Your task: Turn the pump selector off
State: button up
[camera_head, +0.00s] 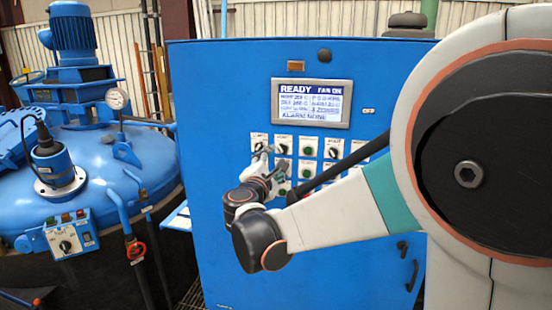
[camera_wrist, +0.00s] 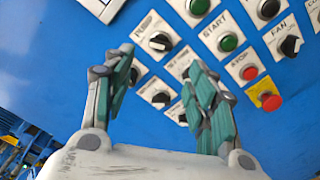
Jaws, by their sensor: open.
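The pump selector (camera_wrist: 159,42) is a black rotary knob with a white mark on a white plate whose tilted label seems to read PUMP. In the wrist view it sits just beyond and between my fingertips, apart from them as far as I can see. My gripper (camera_wrist: 158,66) is open, its two green-padded fingers spread and nothing between them. In the head view my gripper (camera_head: 266,160) is at the left part of the blue cabinet's control rows. The labels there are too small to tell which knob is the pump selector.
The wrist view shows a green START button (camera_wrist: 228,43), a red button (camera_wrist: 250,73), a red emergency button (camera_wrist: 270,101) and a FAN knob (camera_wrist: 291,45) close by. The blue cabinet (camera_head: 225,90) carries a READY display (camera_head: 311,103).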

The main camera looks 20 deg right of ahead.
jog(key=v, duration=0.2)
jog(key=shift+s+a, duration=0.2)
jog(key=shift+s, duration=0.1)
jog(key=s+d+f+m+g+y+b, duration=0.1)
jog(key=s+f+m+g+y+b, duration=0.1)
jog(key=s+f+m+b, duration=0.35)
jog(key=s+d+f+m+g+y+b, duration=0.2)
jog(key=s+f+m+g, duration=0.1)
jog(key=s+f, duration=0.55)
jog(key=s+a+f+m+g+y+b, duration=0.1)
jog(key=s+a+f+m+y+b, duration=0.2)
jog(key=s+f, duration=0.4)
jog(key=s+a+f+m+g+y+b, duration=0.1)
jog(key=s+a+f+m+y+b, duration=0.2)
jog(key=s+a+f, duration=0.4)
jog(key=shift+s+a+f+m+y+b, duration=0.15)
jog(key=shift+s+f+m+y+b, duration=0.4)
jog(key=shift+s+m, duration=0.65)
